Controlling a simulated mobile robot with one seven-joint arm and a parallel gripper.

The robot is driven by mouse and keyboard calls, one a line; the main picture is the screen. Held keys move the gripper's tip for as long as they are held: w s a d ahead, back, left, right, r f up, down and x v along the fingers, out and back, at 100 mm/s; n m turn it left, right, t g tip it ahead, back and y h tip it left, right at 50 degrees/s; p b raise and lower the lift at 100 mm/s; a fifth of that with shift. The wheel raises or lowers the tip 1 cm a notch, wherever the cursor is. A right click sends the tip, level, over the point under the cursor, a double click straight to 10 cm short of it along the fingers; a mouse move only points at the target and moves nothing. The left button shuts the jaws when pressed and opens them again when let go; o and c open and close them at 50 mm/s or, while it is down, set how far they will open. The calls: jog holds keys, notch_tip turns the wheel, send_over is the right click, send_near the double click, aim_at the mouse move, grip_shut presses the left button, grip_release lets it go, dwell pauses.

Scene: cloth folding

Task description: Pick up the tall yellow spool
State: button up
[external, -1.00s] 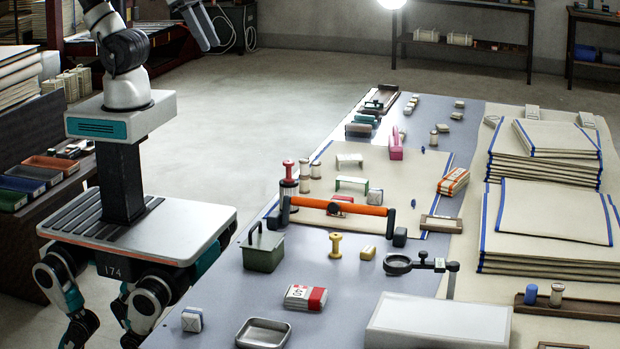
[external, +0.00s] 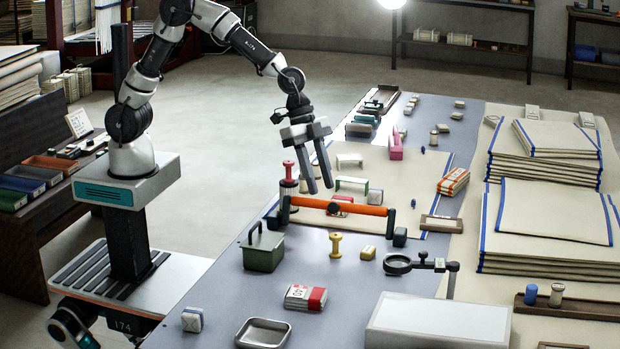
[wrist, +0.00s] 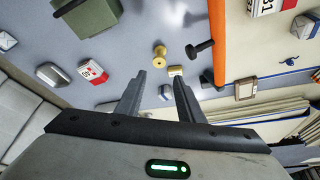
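The tall yellow spool (external: 336,246) stands upright on the grey table, in front of the orange bar and to the right of the green box. In the wrist view the yellow spool (wrist: 160,54) shows beyond the fingertips, roughly centred between them. My gripper (external: 320,192) hangs above the table behind the spool, fingers pointing down, apart from it. In the wrist view my gripper (wrist: 160,80) has its two fingers spread with nothing between them.
An orange bar (external: 335,206) lies behind the spool. A red-and-white packet (external: 305,297) lies in front. A red spool (external: 289,170) stands near my gripper.

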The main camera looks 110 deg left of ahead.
aim_at(334, 234)
jog(key=b+x, duration=0.2)
jog(key=x, duration=1.4)
jog(key=shift+f+b, duration=0.2)
jog(key=shift+b, duration=0.2)
jog(key=c, duration=0.8)
jog(key=shift+r, duration=0.1)
